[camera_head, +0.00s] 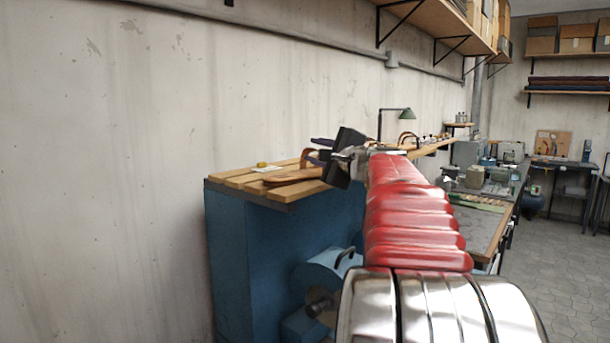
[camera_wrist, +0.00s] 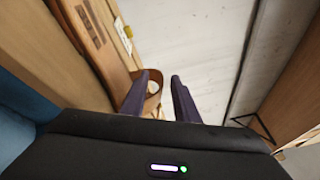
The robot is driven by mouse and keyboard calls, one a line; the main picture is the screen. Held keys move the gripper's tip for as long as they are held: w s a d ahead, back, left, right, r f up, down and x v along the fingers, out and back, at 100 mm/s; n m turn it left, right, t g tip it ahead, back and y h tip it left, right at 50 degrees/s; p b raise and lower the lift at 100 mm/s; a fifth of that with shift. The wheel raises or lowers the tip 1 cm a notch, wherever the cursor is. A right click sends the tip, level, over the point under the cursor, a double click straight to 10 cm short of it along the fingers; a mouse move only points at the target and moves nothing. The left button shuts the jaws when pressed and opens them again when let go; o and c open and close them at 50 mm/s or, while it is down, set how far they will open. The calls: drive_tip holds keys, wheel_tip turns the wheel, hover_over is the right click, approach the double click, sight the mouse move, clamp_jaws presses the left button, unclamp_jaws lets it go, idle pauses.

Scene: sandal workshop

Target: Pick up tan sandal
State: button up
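The tan sandal (camera_head: 292,178) lies on a slatted wooden top (camera_head: 234,178) over a blue cabinet. Its flat sole (camera_wrist: 100,42) runs along the left of the wrist view, with a curved strap (camera_wrist: 153,97) near its lower end. My gripper (camera_wrist: 163,77) has two purple fingers standing apart. The strap shows partly between and behind them, and the left finger overlaps it. I cannot tell whether finger and strap touch. In the head view my wrist is just right of the sandal and hides part of it.
A small yellow item (camera_head: 264,166) lies on the slats beyond the sandal. A bare concrete wall (camera_head: 120,150) stands close behind. A blue machine (camera_head: 325,275) sits low in front of the cabinet. A cluttered workbench (camera_head: 480,225) extends to the right. A wooden shelf (camera_head: 425,28) hangs above.

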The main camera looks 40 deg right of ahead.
drive_tip(key=shift+c, duration=0.4)
clamp_jaws()
